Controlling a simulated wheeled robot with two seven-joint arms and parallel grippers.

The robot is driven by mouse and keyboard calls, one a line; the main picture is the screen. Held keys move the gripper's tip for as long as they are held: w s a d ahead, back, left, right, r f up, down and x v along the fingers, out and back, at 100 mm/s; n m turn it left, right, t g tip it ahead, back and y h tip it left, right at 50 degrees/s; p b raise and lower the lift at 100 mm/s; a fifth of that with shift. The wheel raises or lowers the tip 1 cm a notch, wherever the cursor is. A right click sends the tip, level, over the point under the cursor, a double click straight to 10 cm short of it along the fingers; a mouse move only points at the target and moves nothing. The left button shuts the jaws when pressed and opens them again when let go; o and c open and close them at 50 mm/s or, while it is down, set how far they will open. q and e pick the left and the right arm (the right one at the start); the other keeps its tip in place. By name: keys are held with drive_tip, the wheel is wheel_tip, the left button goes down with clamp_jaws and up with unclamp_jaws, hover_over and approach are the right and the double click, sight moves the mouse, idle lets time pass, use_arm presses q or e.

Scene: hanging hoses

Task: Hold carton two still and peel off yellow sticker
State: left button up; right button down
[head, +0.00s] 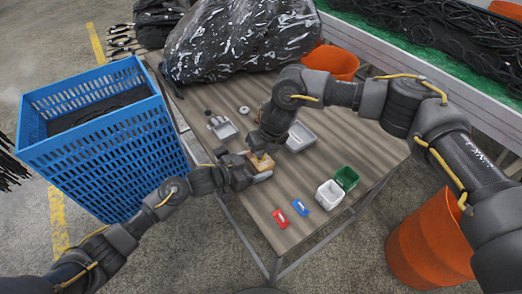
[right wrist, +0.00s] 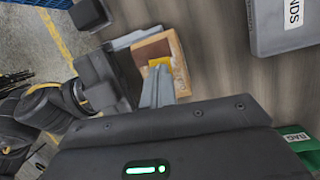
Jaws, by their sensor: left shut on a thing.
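A small cardboard carton (head: 263,176) is above the near-left part of the table; it also shows in the right wrist view (right wrist: 179,64), with a brown patch on its face. My left gripper (head: 247,170) is shut on the carton from the left, its grey fingers along the carton's side. A yellow sticker (right wrist: 160,61) shows at the carton's edge in the right wrist view. My right gripper (right wrist: 159,85) has its fingertips at the sticker, close together; whether they grip it is hidden. I cannot read a number on the carton.
The table (head: 330,115) holds grey trays (head: 298,138), a white bin (head: 329,194), a green bin (head: 347,178), and small red (head: 280,217) and blue (head: 301,204) items. A wrapped bundle (head: 235,40) lies behind. A blue crate (head: 105,140) stands left, an orange bucket (head: 430,245) right.

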drive_tip(key=shift+r, duration=0.85)
idle(1.0)
drive_tip(key=shift+r, duration=2.9)
use_arm(q)
drive_tip(key=o, duration=0.9)
drive_tip(key=v, duration=1.2)
drive_tip(key=shift+r, duration=0.15)
